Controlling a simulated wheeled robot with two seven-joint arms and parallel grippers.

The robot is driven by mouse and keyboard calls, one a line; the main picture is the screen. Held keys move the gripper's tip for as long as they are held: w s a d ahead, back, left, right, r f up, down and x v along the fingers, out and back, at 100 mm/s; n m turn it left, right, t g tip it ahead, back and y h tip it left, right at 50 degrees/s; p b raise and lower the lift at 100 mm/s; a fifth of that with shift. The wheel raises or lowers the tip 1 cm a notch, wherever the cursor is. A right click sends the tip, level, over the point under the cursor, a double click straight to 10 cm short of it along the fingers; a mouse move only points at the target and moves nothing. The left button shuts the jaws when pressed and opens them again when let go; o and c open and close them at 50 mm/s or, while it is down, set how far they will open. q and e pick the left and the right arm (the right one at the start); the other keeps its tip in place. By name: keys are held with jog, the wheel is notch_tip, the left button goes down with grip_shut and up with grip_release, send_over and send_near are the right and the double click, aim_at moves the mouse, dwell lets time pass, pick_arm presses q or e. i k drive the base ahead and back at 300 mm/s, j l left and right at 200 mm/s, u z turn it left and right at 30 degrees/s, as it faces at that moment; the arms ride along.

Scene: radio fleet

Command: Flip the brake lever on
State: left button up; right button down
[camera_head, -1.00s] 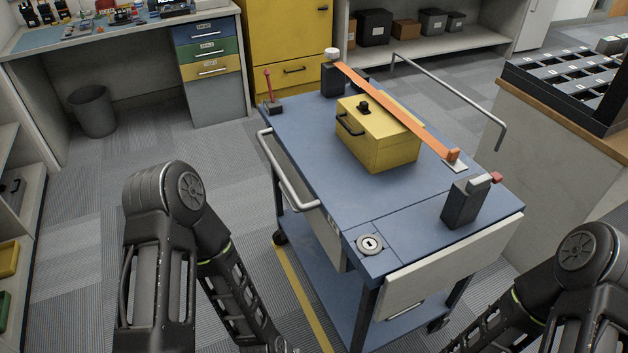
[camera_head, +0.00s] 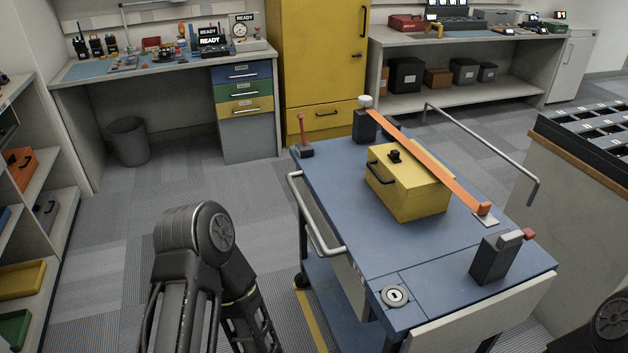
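A blue-topped cart (camera_head: 347,218) stands ahead of me, right of centre. A small upright lever with a red handle (camera_head: 301,128) rises from a dark base at the cart's far left corner; it looks like the brake lever. A dark block with a grey and red piece on top (camera_head: 494,257) stands at the near right of the cart top. A yellow box (camera_head: 409,187) sits under an orange strap (camera_head: 430,165). Links of both my arms show low in the picture, but neither gripper is in view, so their states are hidden.
A grey rail handle (camera_head: 312,218) runs along the cart's left side. A workbench (camera_head: 160,72) and a yellow cabinet (camera_head: 322,60) stand behind. A bin (camera_head: 129,142) is on the floor at left. Open carpet lies left of the cart. A counter (camera_head: 565,200) is close on the right.

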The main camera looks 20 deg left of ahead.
aim_at(300, 116)
jog(key=i+j+z, duration=0.25)
jog(key=j, duration=0.6)
jog(key=i+j+z, duration=0.25)
jog(key=j, duration=0.65)
jog(key=i+j+z, duration=0.15)
jog(key=j+z, duration=0.15)
jog(key=j, duration=0.6)
jog(key=j+z, duration=0.25)
jog(key=j, duration=0.7)
